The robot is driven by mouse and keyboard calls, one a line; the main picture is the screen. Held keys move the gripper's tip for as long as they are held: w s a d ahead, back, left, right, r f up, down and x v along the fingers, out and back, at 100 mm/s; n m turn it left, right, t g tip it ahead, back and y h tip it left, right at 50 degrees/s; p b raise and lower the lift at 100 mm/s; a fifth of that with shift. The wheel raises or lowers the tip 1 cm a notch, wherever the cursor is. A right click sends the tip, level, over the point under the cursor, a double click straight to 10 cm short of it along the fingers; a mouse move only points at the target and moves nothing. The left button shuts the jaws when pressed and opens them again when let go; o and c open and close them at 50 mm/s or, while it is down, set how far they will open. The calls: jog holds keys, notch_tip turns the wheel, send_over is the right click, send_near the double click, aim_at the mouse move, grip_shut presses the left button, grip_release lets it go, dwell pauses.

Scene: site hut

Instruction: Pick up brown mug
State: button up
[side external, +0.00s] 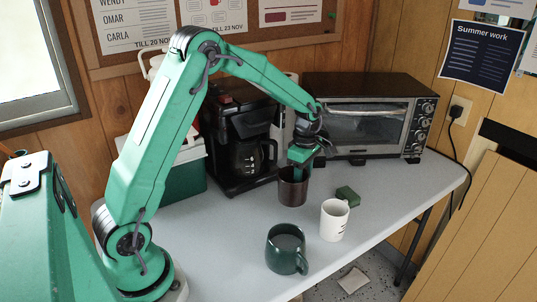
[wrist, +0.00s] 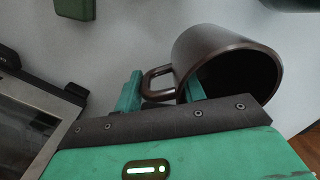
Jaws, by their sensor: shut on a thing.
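The dark brown mug (side external: 292,192) is upright near the middle of the table in the side view, in front of the coffee maker. It fills the upper right of the wrist view (wrist: 222,55), its opening partly facing the camera and its handle (wrist: 158,85) towards the left. My gripper (side external: 298,168) is at the mug's top and is shut on it. In the wrist view my two green fingers (wrist: 160,92) stand on either side of the handle. Whether the mug's base touches the table is hard to tell.
A green mug (side external: 286,249) and a white mug (side external: 334,220) stand in front on the table (side external: 225,240). A green block (side external: 347,196) lies to the right. The coffee maker (side external: 235,135) and toaster oven (side external: 365,125) stand behind.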

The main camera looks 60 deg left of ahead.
jog(key=s+d+r, duration=0.3)
jog(key=d+r, duration=0.2)
jog(key=d, duration=0.3)
dwell(0.6)
jog(key=s+a+f+m, duration=0.2)
jog(key=s+f+m, duration=0.1)
jog(key=s+m, duration=0.5)
jog(key=s+a+f+m, duration=0.3)
jog(key=s+m, duration=0.5)
jog(key=m, duration=0.2)
jog(key=shift+a, duration=0.3)
jog(key=shift+a+f, duration=0.1)
jog(key=shift+f, duration=0.05)
jog(key=shift+s+a+f, duration=0.15)
jog(key=shift+a+f, duration=0.15)
jog(key=shift+f, duration=0.3)
jog(key=shift+s+a+f, duration=0.2)
jog(key=shift+a+f, duration=0.05)
jog(key=shift+f, duration=0.4)
jog(key=shift+s+a+f, duration=0.15)
jog(key=shift+a+f, duration=0.15)
jog(key=shift+f, duration=0.3)
jog(key=shift+s+a+f, duration=0.1)
jog(key=shift+s+a, duration=0.6)
jog(key=shift+a, duration=0.6)
jog(key=shift+s+a, duration=0.7)
jog(key=shift+a, duration=0.6)
jog(key=shift+s+a+f, duration=0.1)
jog(key=shift+s+a, duration=0.6)
jog(key=shift+a, duration=0.6)
